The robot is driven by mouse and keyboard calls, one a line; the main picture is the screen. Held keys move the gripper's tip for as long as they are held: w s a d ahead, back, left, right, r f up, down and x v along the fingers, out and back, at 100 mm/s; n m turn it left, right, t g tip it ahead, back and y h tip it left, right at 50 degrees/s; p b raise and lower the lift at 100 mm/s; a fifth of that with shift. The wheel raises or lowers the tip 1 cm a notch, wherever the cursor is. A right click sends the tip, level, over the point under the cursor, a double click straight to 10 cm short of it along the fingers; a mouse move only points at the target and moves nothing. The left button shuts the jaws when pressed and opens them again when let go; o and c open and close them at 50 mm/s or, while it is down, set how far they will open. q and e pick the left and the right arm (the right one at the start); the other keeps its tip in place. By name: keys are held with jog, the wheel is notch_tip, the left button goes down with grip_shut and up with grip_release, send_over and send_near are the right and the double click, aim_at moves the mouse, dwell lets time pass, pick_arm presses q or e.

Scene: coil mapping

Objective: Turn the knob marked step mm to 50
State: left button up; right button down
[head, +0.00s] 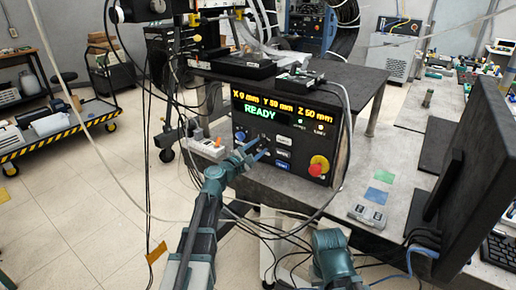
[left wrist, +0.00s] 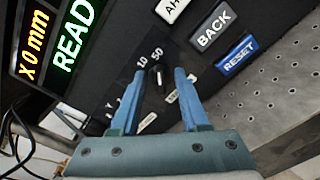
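The black control box (head: 285,135) shows "X 0 mm Y 50 mm Z 50 mm" and "READY". The step knob (left wrist: 157,80) is dark with a short white mark, seen in the left wrist view. Labels "10" and "50" are printed by its far side; the mark points roughly toward "50". My left gripper (left wrist: 160,80) has one blue finger on each side of the knob, with a narrow dark gap seeming to show at each. In the head view my left gripper (head: 255,150) is at the panel's lower left and hides the knob. My right gripper is out of view.
BACK (left wrist: 213,28) and RESET (left wrist: 236,54) buttons lie to the right of the knob in the wrist view. A red emergency button (head: 318,166) on yellow is at the panel's right. A monitor (head: 480,150) stands on the grey table at right. Loose cables hang around my arm.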

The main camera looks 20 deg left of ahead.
pick_arm(q)
jog(key=v, duration=1.3)
jog(key=shift+s, duration=0.35)
jog(key=shift+a, duration=0.1)
